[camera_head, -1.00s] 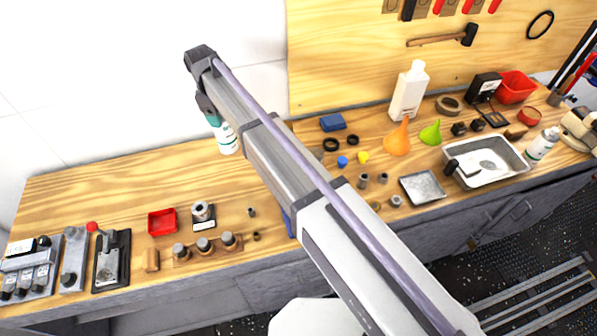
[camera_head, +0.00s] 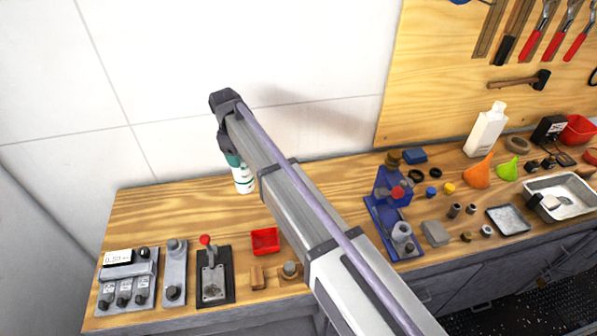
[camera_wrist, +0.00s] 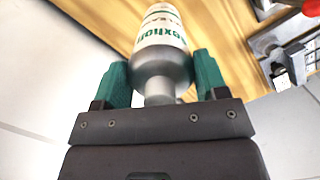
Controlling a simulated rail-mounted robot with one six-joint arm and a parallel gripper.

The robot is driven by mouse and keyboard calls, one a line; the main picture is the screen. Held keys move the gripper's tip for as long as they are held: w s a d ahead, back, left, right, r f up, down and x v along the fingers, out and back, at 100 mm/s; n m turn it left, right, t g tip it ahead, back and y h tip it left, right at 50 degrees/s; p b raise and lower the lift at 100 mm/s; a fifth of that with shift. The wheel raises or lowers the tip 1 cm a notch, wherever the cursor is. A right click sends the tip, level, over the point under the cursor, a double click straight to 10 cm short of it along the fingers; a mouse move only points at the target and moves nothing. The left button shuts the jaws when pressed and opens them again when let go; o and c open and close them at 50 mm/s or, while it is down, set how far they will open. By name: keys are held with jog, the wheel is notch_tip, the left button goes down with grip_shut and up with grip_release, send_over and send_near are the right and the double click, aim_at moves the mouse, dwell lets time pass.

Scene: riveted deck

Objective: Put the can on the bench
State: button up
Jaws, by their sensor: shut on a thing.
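The can (camera_head: 243,178) is white with green lettering and a grey shoulder and neck. In the head view it hangs upright below my gripper (camera_head: 233,159), at the back of the wooden bench (camera_head: 160,212). I cannot tell whether its base touches the bench top. In the wrist view the can (camera_wrist: 161,35) sits between the two green fingers of my gripper (camera_wrist: 161,82), which is shut on its neck end. The wooden top also shows beyond the can in the wrist view.
A control box (camera_head: 128,275), a red-knobbed lever device (camera_head: 213,275) and a red tray (camera_head: 265,241) stand along the front left. A blue press (camera_head: 388,212) stands right of my arm. The bench's back left is clear; a white wall rises behind.

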aim_at(243, 175)
notch_tip(243, 175, down, 10)
jog(key=b, duration=0.8)
jog(key=shift+a+r, duration=0.1)
jog(key=shift+a, duration=0.05)
jog(key=shift+r, duration=0.3)
jog(key=shift+f, duration=0.2)
jog(key=o, duration=1.4)
jog(key=shift+o, duration=0.2)
jog(key=r+p, duration=0.4)
jog(key=a+r+p, duration=0.1)
jog(key=r+p, duration=0.7)
jog(key=shift+w+a+r, duration=0.2)
jog(key=shift+r, duration=0.15)
jog(key=shift+f, duration=0.2)
